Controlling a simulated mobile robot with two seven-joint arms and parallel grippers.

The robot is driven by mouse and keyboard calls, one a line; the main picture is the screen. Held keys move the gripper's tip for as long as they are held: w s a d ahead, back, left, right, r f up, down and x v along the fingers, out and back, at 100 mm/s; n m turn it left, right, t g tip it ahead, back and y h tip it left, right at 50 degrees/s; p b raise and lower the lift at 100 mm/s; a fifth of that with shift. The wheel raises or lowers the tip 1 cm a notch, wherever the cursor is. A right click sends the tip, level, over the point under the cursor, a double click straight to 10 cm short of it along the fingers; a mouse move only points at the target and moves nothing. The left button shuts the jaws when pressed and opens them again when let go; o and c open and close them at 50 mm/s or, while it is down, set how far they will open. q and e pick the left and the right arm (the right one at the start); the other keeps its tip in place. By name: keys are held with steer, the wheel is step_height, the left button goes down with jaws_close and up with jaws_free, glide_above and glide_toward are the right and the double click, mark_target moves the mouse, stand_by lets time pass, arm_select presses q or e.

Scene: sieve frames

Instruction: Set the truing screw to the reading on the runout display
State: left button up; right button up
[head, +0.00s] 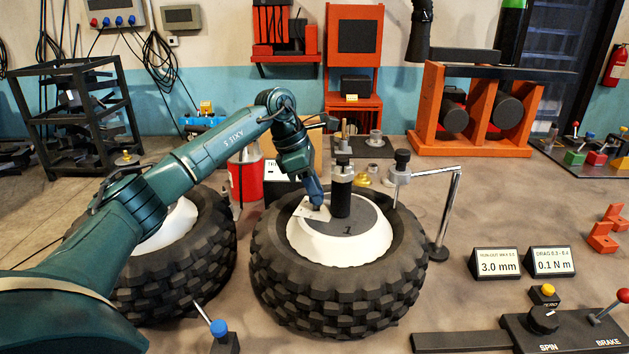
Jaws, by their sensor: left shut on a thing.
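The runout display (497,264), a small black-framed sign at the right, reads 3.0 mm under a run-out line that seems to say max 0.5. A treaded tyre (330,300) lies flat in the middle, with a white hub and a grey disc marked 1. A small pale plate (304,212) sits on the disc's left edge. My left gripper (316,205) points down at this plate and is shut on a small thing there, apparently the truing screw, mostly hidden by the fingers. My right gripper is not in view.
A black cylinder (342,190) stands on the disc beside my gripper. A gauge on a metal stand (445,215) reaches over the tyre's right side. A drag display (551,262) reads 0.1 N m. A spin and brake panel (560,330) is front right. Another tyre (200,265) lies left.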

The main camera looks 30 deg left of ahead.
arm_select(q)
steer(key=shift+w+r+m+g+p, duration=0.1)
steer(key=shift+m+g+p, duration=0.1)
steer(key=shift+m, duration=0.3)
steer(key=shift+r+m+g+p, duration=0.1)
steer(key=shift+m+p, duration=0.1)
steer(key=shift+m, duration=0.3)
steer(key=shift+m+g+h+p, duration=0.3)
steer(key=shift+m, duration=0.6)
steer(key=m+g, duration=0.1)
steer(key=m, duration=0.1)
steer(key=shift+m, duration=0.4)
steer(key=m+g, duration=0.1)
steer(key=m, duration=0.3)
steer(key=shift+w+f+g, duration=0.1)
steer(key=shift+g, duration=0.3)
steer(key=shift+m, duration=0.9)
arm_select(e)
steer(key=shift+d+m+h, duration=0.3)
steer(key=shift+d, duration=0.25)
arm_select(q)
steer(key=shift+g, duration=0.3)
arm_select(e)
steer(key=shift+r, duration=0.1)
arm_select(q)
steer(key=o, duration=1)
steer(key=shift+c, duration=0.2)
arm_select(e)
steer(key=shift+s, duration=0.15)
